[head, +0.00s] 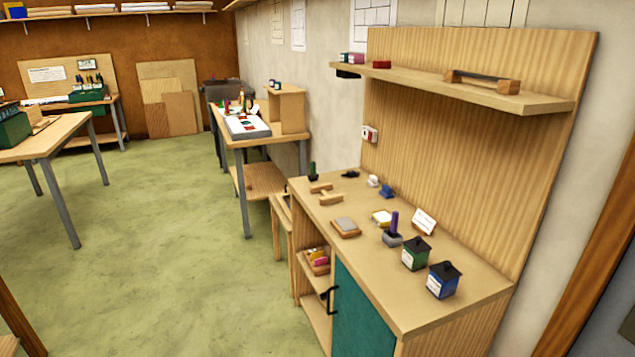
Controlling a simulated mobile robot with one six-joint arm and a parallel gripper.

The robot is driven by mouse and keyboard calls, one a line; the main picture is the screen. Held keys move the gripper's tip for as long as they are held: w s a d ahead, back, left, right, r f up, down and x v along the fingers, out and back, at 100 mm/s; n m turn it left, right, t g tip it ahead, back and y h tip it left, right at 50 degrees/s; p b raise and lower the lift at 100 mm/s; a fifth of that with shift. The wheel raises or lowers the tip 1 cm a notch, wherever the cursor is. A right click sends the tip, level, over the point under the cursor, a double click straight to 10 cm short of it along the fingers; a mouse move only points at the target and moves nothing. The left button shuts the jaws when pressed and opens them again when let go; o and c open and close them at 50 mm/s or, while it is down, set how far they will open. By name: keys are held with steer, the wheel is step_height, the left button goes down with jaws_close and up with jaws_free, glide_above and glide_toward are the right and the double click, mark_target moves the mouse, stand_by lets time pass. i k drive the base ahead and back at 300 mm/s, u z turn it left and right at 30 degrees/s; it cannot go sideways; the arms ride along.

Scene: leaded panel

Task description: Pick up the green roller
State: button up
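I cannot make out a thing that is clearly a green roller. A small dark green upright object (313,172) stands at the far left corner of the wooden workbench (455,291); it is too small to tell what it is. A purple-handled tool (394,222) stands upright in a grey holder on the same bench. My gripper is not in view.
On the bench are a green tin (415,256), a blue tin (443,281), a white card (424,221), a wooden block (345,228) and smaller items. A wall shelf (450,86) overhangs it. A teal cabinet door (357,312) is below. Green floor (170,260) is clear.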

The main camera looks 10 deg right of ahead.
mark_target(315, 177)
steer(key=k, duration=0.1)
steer(key=u, duration=0.4)
steer(key=i, duration=0.4)
steer(key=u, duration=0.65)
steer(key=i, duration=0.65)
steer(key=u, duration=0.3)
steer(key=i, duration=1.55)
steer(key=z, duration=1)
steer(key=i, duration=0.5)
steer(key=z, duration=0.3)
